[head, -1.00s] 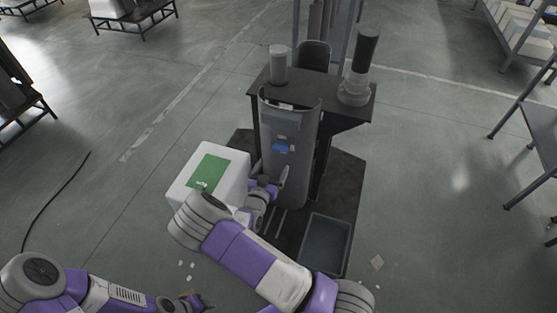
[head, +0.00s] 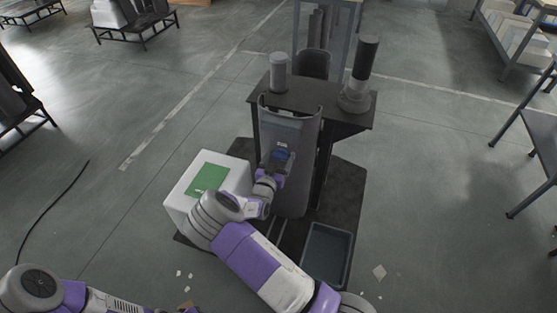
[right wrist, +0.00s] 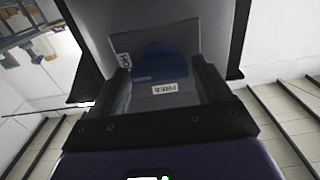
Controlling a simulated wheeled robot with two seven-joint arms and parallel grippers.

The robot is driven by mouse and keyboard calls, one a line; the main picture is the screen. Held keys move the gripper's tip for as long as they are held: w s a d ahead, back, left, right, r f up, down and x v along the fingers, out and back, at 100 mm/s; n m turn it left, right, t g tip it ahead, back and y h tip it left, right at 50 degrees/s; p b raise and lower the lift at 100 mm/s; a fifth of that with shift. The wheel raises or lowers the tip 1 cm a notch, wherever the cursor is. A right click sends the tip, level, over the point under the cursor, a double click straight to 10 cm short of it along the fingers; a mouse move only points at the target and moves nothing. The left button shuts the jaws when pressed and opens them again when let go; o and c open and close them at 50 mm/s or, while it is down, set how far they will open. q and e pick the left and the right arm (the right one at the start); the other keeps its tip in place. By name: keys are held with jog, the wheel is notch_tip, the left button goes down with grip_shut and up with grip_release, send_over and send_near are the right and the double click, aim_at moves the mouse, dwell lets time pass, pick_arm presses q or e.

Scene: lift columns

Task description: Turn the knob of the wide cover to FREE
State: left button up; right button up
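The wide cover (head: 300,190) is a grey curved panel standing upright on the front of the column. Its blue knob (head: 282,151) sits about mid-height and shows in the right wrist view (right wrist: 160,62). A FREE label (right wrist: 164,88) is on the near side of the knob, and a partly legible label (right wrist: 124,59) is at its left. My right gripper (head: 276,166) is in front of the cover, close to the knob. In the right wrist view its fingers (right wrist: 163,84) are apart, with the knob between and beyond them; contact cannot be told. My left arm is at the lower left, its fingers out of frame.
A white box with a green top (head: 207,178) stands left of the column, close to my right arm. An open grey bin (head: 327,254) is at the right on the dark base. A dark shelf (head: 335,108) above the cover carries a white cylinder (head: 279,72) and a dark-topped post.

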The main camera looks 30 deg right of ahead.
jog(key=c, duration=0.8)
jog(key=shift+n, duration=0.3)
jog(key=n, duration=0.4)
jog(key=shift+a, duration=0.1)
jog(key=n, duration=0.5)
jog(key=shift+w+f, duration=0.1)
jog(key=shift+f, duration=0.05)
jog(key=n, duration=0.4)
jog(key=shift+f+p, duration=0.1)
jog(key=shift+p, duration=0.25)
jog(key=shift+n, duration=2.4)
